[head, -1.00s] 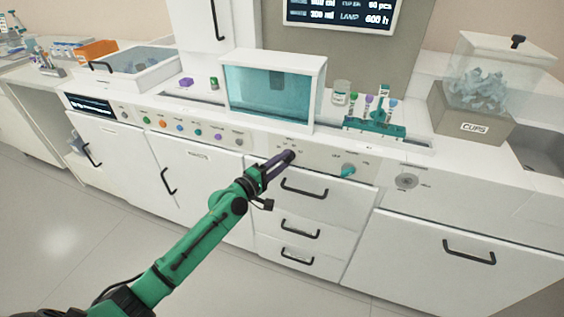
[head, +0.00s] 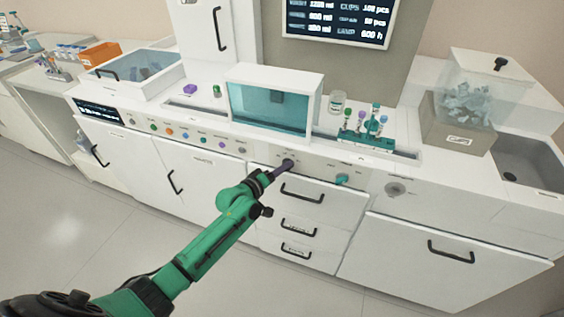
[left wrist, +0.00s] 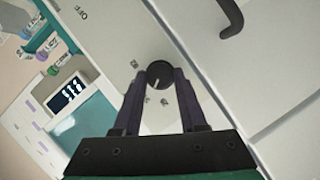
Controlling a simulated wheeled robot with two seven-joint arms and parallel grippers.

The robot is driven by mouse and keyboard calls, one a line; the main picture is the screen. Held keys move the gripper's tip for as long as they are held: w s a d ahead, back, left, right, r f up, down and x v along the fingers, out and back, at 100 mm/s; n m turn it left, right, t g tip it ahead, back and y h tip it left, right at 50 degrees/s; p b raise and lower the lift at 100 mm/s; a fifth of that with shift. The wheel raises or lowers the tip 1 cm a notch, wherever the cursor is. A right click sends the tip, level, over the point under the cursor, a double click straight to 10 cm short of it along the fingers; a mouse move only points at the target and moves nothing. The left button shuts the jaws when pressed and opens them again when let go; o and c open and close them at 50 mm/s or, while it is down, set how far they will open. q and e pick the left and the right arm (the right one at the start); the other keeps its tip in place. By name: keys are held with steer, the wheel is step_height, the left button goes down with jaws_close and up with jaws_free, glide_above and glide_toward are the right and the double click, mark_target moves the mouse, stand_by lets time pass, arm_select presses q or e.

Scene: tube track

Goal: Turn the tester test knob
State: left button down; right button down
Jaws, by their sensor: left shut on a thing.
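The dark round test knob (left wrist: 159,73) sits on the pale front panel, with a light pointer line and small marks around it. In the left wrist view the two dark purple fingers of my left gripper (left wrist: 160,82) are on either side of the knob, closed on it. In the head view the same gripper (head: 285,165) reaches the panel below the teal-windowed box (head: 268,106), and its fingers largely hide the knob. My right gripper is not in view.
A teal knob (head: 342,179) is on the panel to the right, with a round grey fitting (head: 396,189) beyond it. Drawers with black handles (head: 302,192) lie below. A tube rack (head: 366,138) stands on the counter. The floor (head: 60,245) in front is clear.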

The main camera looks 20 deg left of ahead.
arm_select(q)
steer(key=shift+m+y+p, duration=0.3)
steer(key=shift+m+p, duration=0.2)
steer(key=shift+p, duration=0.2)
steer(key=shift+c, duration=2.3)
jaws_free()
steer(key=v, duration=1.4)
steer(key=shift+s+a+r, duration=0.15)
steer(key=shift+s+r, duration=0.05)
steer(key=shift+r, duration=0.05)
steer(key=shift+f, duration=0.1)
